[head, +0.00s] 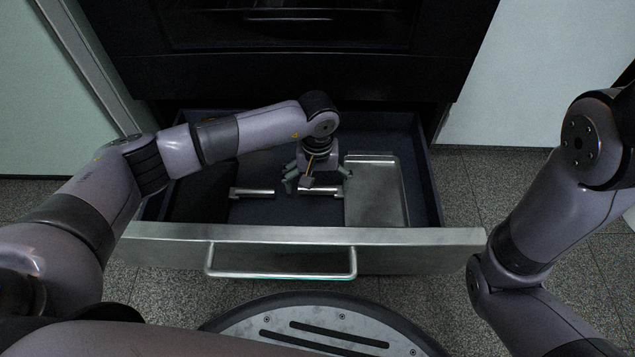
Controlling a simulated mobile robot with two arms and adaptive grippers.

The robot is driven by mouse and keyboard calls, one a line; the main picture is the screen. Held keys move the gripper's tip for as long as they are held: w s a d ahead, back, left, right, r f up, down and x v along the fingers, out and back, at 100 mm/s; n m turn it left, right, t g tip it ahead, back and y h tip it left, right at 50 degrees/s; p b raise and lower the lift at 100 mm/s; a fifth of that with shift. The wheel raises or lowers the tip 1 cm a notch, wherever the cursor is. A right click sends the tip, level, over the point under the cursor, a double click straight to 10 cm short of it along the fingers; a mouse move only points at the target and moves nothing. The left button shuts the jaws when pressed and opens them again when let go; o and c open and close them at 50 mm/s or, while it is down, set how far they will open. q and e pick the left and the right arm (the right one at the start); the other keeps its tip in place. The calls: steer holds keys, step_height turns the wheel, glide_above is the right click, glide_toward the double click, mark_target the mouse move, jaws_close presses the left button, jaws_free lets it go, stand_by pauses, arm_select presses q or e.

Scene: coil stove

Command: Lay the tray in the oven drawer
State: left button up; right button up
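A grey metal tray (376,190) lies flat in the right part of the open oven drawer (310,236), with its left edge partly behind my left gripper. The drawer is pulled out below the oven and has a dark interior. My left gripper (317,181) points down inside the drawer, just left of the tray. Its fingers are spread apart and nothing shows between them; I cannot tell whether one touches the tray's edge. My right arm is at the right, and its gripper is outside the view.
Metal bars (252,193) lie on the drawer floor left of the tray, partly behind my gripper. A dark flat piece (203,193) is in the drawer's left part. The drawer's front wall has a bar handle (281,275). The black oven (290,75) stands behind.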

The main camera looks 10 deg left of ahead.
arm_select(q)
step_height(320, 180, up, 12)
steer(key=p, duration=0.6)
